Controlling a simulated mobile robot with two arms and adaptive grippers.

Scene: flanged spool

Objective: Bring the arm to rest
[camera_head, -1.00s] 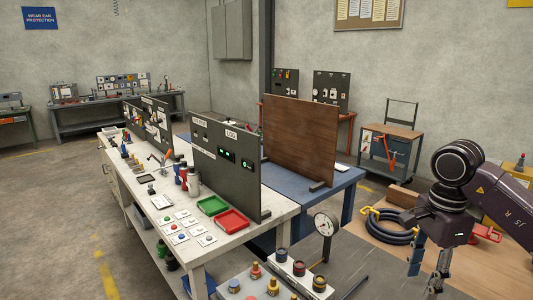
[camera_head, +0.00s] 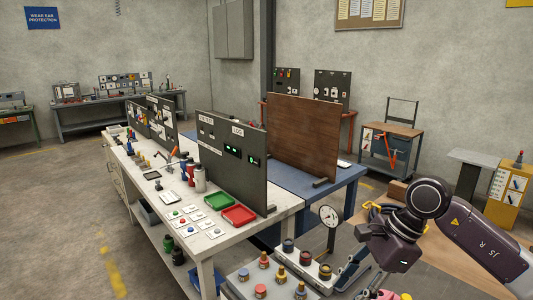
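My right arm comes in from the right edge, and its dark wrist hangs over the wooden-topped table. My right gripper (camera_head: 355,279) points down and left beside the light tray in the foreground. Its fingers look apart, with nothing seen between them, though the tips run near the bottom edge. My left gripper is out of view. The tray (camera_head: 240,282) holds several small brass, red and blue-topped pieces. A raised strip on it carries several dark-ringed spool-like pieces (camera_head: 307,257). I cannot tell which of them is the flanged spool.
A round dial gauge on a stand (camera_head: 329,216) rises close left of my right wrist. A dark hose coil (camera_head: 378,214) lies partly hidden behind the wrist. The white bench (camera_head: 285,207) holds a red tray (camera_head: 239,215) and a green tray (camera_head: 218,201). The wooden tabletop (camera_head: 455,255) looks largely clear.

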